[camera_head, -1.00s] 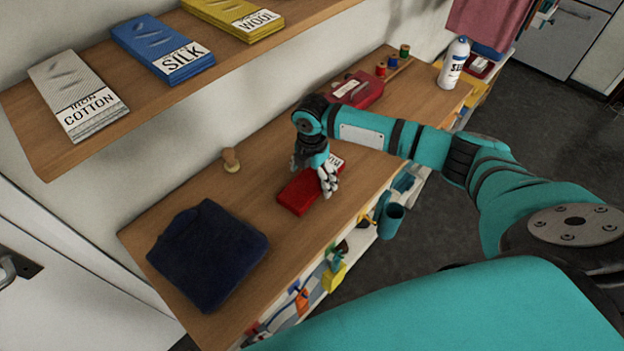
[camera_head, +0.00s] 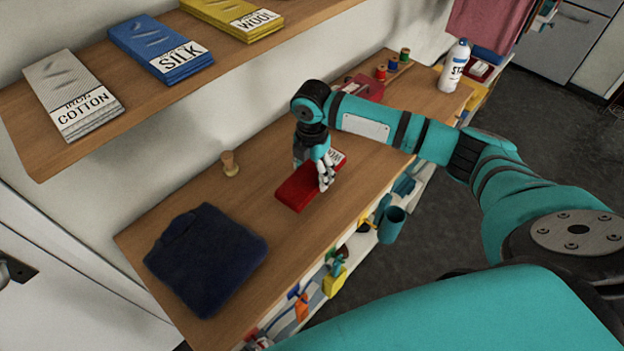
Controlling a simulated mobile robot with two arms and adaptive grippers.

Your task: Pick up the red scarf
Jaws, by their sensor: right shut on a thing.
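The red scarf (camera_head: 299,189) is a folded red bundle with a white label at its far end, near the middle of the wooden table. My right gripper (camera_head: 325,178) reaches down from above and is shut on the scarf, its fingers around the middle of the bundle. The fingers hide part of the scarf and its label. I cannot tell whether the scarf is clear of the table top. My left gripper is not in view.
A folded dark blue garment (camera_head: 205,258) lies at the table's near left. A small wooden stamp-like object (camera_head: 230,164) stands by the wall. A red case (camera_head: 362,88), thread spools (camera_head: 381,73) and a spray bottle (camera_head: 454,65) are farther back. A shelf (camera_head: 150,100) overhangs the left.

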